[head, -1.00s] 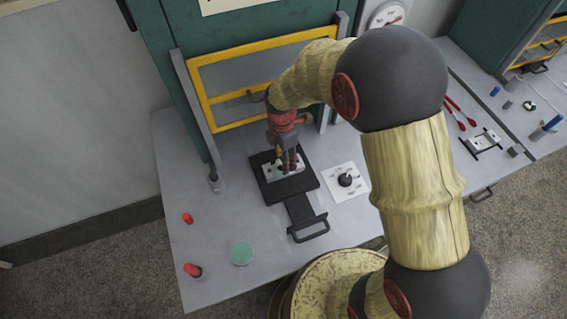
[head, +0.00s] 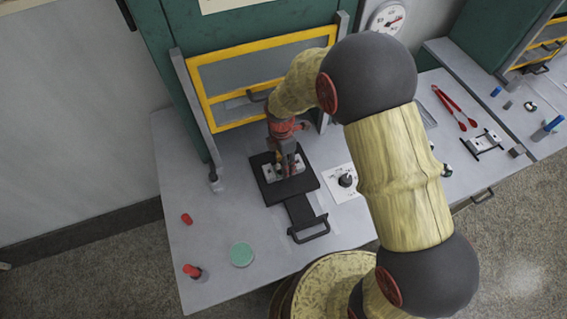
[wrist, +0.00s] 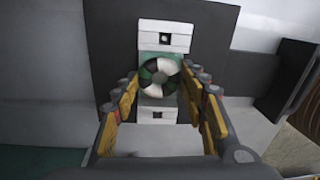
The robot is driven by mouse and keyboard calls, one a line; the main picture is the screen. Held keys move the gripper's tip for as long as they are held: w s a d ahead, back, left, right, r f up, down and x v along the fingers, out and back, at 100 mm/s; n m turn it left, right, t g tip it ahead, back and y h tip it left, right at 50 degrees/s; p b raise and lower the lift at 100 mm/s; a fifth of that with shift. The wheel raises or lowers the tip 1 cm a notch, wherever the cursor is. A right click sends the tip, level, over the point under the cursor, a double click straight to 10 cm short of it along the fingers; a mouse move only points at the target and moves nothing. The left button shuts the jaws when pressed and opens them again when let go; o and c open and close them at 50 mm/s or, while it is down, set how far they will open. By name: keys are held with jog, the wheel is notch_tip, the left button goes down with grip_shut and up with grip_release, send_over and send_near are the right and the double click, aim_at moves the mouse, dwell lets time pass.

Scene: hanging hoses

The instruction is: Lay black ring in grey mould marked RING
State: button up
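The grey mould (wrist: 155,115) is a pale block with a square hole at each end. It sits on a black plate and also shows in the head view (head: 269,172). A ring (wrist: 147,69) with dark and pale patches lies over the mould's greenish middle. My gripper (wrist: 160,78) is above the mould, its fingers spread on either side of the ring. Narrow gaps seem to show between fingertips and ring; whether the ring rests fully in the mould is unclear. No RING mark is readable. In the head view, my gripper (head: 289,172) hides the mould's middle.
The black plate (head: 302,213) has a handle at the front. A yellow-framed guard (head: 225,92) stands behind. A white card with a black knob (head: 346,180) is to the right. Red pieces (head: 192,271) and a green disc (head: 241,254) lie left; red tongs (head: 455,107) lie right.

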jog(key=o, duration=0.3)
notch_tip(320, 180, up, 19)
jog(key=d+m+t+p, duration=0.1)
jog(key=d+m+p, duration=0.1)
jog(key=d+m, duration=0.15)
jog(key=s+d+r+m+t, duration=0.1)
jog(key=s+d+r+m, duration=0.2)
jog(key=s+r+m, duration=0.2)
jog(key=s+d+r+m+t, duration=0.2)
jog(key=s+d+r+m, duration=0.2)
jog(key=s+m, duration=0.4)
jog(key=s+d+r+m+t, duration=0.2)
jog(key=s+d+r+m, duration=0.1)
jog(key=s+r+m, duration=0.3)
jog(key=shift+s+d+r, duration=0.4)
jog(key=shift+s+r, duration=0.2)
jog(key=shift+b, duration=0.3)
